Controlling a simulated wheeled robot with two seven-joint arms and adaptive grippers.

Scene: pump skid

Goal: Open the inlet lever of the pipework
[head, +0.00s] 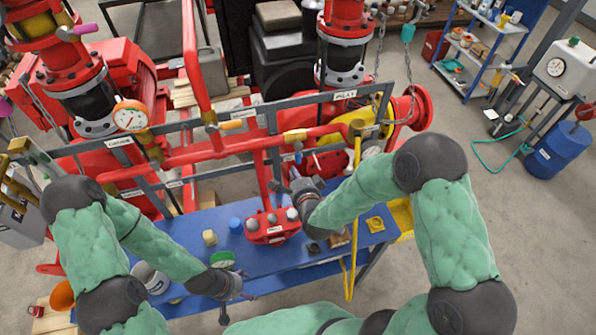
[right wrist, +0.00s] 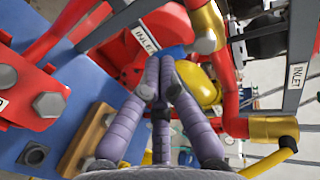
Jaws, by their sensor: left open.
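A valve with a yellow lever (right wrist: 288,143) on a brass body (right wrist: 272,128) is at the right of the right wrist view, below an INLET label (right wrist: 297,76). My left gripper (head: 241,291) is open and empty over the blue bench.
A red block (head: 273,228) with bolts stands on the blue bench (head: 195,232). Grey rails and red pipes crowd the space behind.

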